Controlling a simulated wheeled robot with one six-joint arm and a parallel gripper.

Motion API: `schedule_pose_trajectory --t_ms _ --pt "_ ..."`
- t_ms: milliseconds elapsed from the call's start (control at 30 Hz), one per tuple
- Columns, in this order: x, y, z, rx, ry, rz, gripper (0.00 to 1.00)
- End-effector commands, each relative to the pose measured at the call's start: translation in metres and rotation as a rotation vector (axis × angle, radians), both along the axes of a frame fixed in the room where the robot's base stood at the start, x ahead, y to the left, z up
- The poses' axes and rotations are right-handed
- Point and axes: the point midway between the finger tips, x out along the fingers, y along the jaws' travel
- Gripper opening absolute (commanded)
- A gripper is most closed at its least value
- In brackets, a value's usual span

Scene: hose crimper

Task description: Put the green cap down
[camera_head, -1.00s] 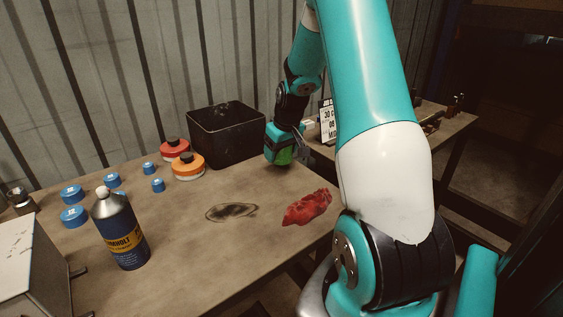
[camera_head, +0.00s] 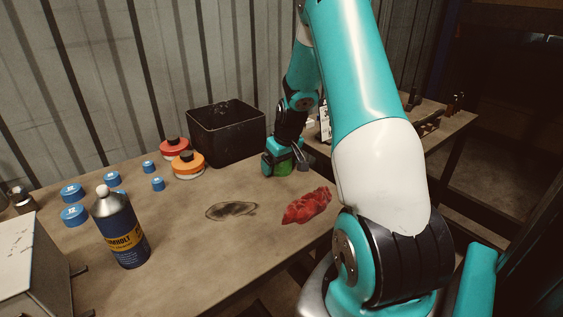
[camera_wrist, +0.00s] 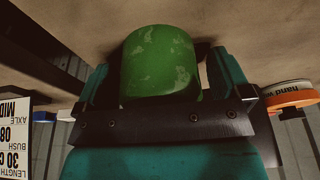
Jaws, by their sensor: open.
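The green cap (camera_wrist: 160,62) is a scuffed cylinder in the middle of the wrist view, between the two fingers of my gripper (camera_wrist: 160,80). The fingers stand apart, with a gap showing on the cap's right side. The cap appears to rest on the tabletop, with a shadow around it. In the head view my gripper (camera_head: 279,164) is low over the table, right of the black bin, and the cap (camera_head: 284,167) shows partly behind it.
The black bin (camera_head: 228,137) stands just left of my gripper. A red rag (camera_head: 307,206) lies in front. Red (camera_head: 173,148) and orange (camera_head: 187,166) lidded tins, several blue caps and a blue spray can (camera_head: 119,235) are further left. A sign (camera_wrist: 14,137) stands nearby.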

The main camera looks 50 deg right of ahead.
Motion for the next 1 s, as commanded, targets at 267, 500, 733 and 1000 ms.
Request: schedule_pose_trajectory --t_ms 267,500,733,1000 --pt "-0.003 0.0 0.019 -0.003 -0.004 -0.001 0.95" --pt "-0.018 0.004 0.069 -0.004 -0.004 -0.001 0.95" --pt "-0.028 0.006 0.107 -0.003 -0.003 -0.001 0.95" --pt "-0.03 0.011 0.12 0.002 -0.001 0.007 0.95"
